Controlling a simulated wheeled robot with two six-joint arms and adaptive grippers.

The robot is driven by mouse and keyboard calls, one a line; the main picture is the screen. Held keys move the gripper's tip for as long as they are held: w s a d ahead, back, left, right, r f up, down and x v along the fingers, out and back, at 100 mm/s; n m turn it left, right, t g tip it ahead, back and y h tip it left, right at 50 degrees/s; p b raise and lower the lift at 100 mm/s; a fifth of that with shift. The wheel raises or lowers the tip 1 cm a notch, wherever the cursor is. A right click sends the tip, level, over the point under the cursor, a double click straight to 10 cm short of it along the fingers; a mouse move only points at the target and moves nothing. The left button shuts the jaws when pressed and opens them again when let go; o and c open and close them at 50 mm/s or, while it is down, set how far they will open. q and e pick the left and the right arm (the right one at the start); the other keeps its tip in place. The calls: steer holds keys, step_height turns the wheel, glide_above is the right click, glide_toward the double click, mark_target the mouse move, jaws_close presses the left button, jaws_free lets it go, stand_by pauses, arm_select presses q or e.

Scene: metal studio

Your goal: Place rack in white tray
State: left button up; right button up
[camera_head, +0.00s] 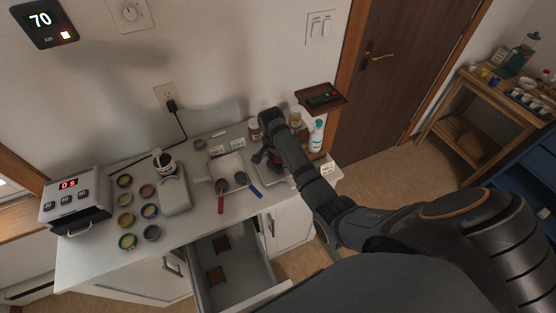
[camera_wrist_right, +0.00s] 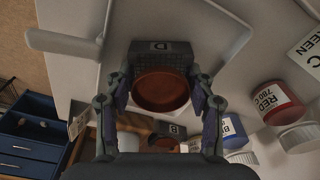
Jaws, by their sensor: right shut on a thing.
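My right gripper (camera_wrist_right: 160,100) is shut on a dark rack (camera_wrist_right: 160,55) with a "D" label and a round reddish-brown piece in it. In the head view my right gripper (camera_head: 272,157) is over the right part of the counter; the arm hides most of the rack there. A white tray (camera_wrist_right: 75,65) with a raised rim lies below the rack in the wrist view; I cannot tell whether they touch. Another white tray (camera_head: 232,162) sits to the left in the head view, with red- and blue-handled tools at its front. My left gripper is not in view.
An open drawer (camera_head: 238,268) below the counter holds two reddish-brown items. Several round jars (camera_head: 125,219), a grey device (camera_head: 174,190) and a timer box (camera_head: 72,205) stand at left. A white bottle (camera_head: 317,135) and labelled jars (camera_wrist_right: 272,97) stand near the gripper.

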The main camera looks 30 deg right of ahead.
steer(key=o, duration=1.2)
steer(key=shift+f, duration=0.1)
steer(key=shift+c, duration=0.2)
step_height(320, 180, up, 12)
steer(key=a, duration=0.1)
steer(key=shift+s+a, duration=0.15)
steer(key=shift+s, duration=0.1)
